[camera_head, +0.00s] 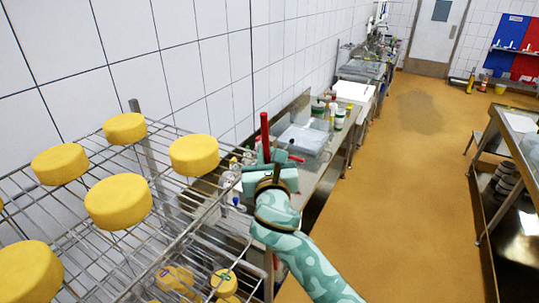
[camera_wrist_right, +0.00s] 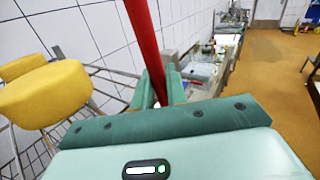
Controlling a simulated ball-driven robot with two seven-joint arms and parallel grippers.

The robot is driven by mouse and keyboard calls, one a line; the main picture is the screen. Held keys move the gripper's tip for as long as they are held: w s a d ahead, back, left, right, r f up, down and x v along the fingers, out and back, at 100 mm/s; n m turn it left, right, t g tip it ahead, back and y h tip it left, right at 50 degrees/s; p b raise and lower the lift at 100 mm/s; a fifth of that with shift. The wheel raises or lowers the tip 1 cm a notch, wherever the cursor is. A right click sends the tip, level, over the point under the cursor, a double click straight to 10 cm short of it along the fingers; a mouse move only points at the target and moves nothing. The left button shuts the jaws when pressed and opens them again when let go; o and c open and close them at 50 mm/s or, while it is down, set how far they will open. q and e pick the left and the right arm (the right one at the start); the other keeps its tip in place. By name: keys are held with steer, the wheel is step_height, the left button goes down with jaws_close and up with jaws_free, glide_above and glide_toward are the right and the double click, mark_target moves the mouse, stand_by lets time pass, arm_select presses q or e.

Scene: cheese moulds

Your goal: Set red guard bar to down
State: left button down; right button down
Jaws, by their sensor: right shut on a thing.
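The red guard bar (camera_head: 265,130) stands nearly upright at the right end of the wire rack in the head view. My right gripper (camera_head: 268,160) is at the lower visible part of the bar. In the right wrist view the red bar (camera_wrist_right: 144,40) runs down between the two green fingers of the right gripper (camera_wrist_right: 159,88), which are shut on it. The gripper hides the bar's lower end. A short red piece (camera_head: 296,158) shows just right of the gripper; I cannot tell whether it belongs to the bar. My left gripper is not in view.
The wire rack (camera_head: 92,238) at left holds several yellow cheese wheels (camera_head: 118,201), with more on a lower shelf. A steel bench with a clear tub (camera_head: 302,139) and bottles runs along the tiled wall behind the gripper. Open orange floor (camera_head: 400,190) lies to the right.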

steer(key=shift+n+t, duration=0.3)
steer(key=shift+t, duration=0.2)
steer(key=s+a, duration=0.1)
steer(key=s+a+b, duration=0.1)
steer(key=s, duration=0.1)
steer(key=s+a+f, duration=0.1)
steer(key=shift+s, duration=0.35)
steer(key=c, duration=1.5)
jaws_free()
